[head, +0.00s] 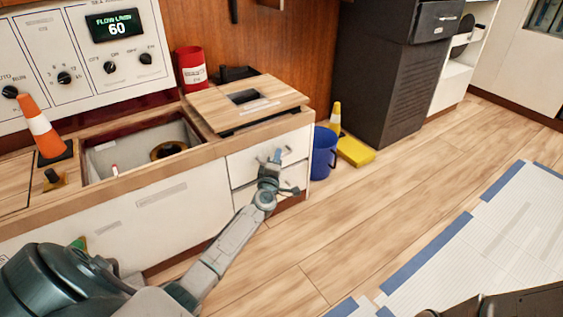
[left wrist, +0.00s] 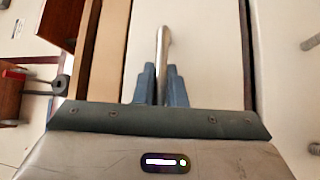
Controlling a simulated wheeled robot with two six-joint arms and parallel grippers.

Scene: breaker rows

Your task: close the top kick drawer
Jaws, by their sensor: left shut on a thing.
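The top kick drawer (head: 241,168) has a white front under the wooden counter edge. My left gripper (head: 275,158) is at this upper front, reaching in from the lower left. In the left wrist view, the two fingers of my left gripper (left wrist: 160,88) are shut on the drawer's metal handle (left wrist: 163,45), which stands between them. The white drawer front (left wrist: 205,50) lies behind the handle. Any small gap between the front and the cabinet is hard to judge. My right gripper is not in view.
A second white drawer front sits below, partly hidden by my arm. A blue bucket (head: 323,152), a yellow block (head: 356,152) and a yellow cone (head: 335,118) stand on the floor right of the cabinet. An orange cone (head: 41,128) stands on the counter. Floor in front is open.

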